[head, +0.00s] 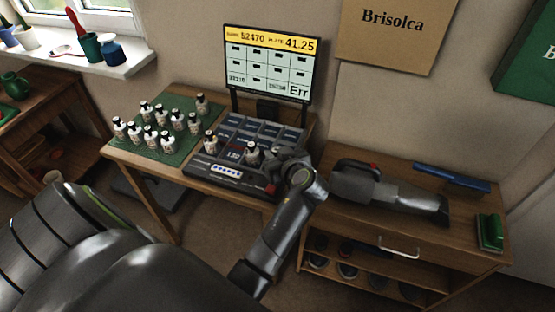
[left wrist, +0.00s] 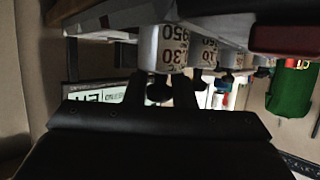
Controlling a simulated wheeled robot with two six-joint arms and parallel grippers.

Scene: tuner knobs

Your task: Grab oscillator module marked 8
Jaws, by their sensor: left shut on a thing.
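Several white oscillator modules with dark knobs (head: 163,135) stand upright on a green mat (head: 140,148) on the left of the wooden desk. One module (head: 210,141) stands at the left of the dark console (head: 222,170). Another module (head: 252,152) is over the console's middle, at my left gripper (head: 266,157). My left gripper is shut on this module. In the left wrist view, my fingers (left wrist: 162,88) are at the dark knob of a white module (left wrist: 168,48) with inverted printed digits. I cannot make out a mark 8 on any module.
A screen (head: 268,65) reading "Err" stands behind the console. To the right, a low cabinet (head: 460,205) carries a grey hand-held appliance (head: 385,190), a blue bar (head: 452,178) and a green object (head: 490,232). Other modules stand close beside the held one in the wrist view.

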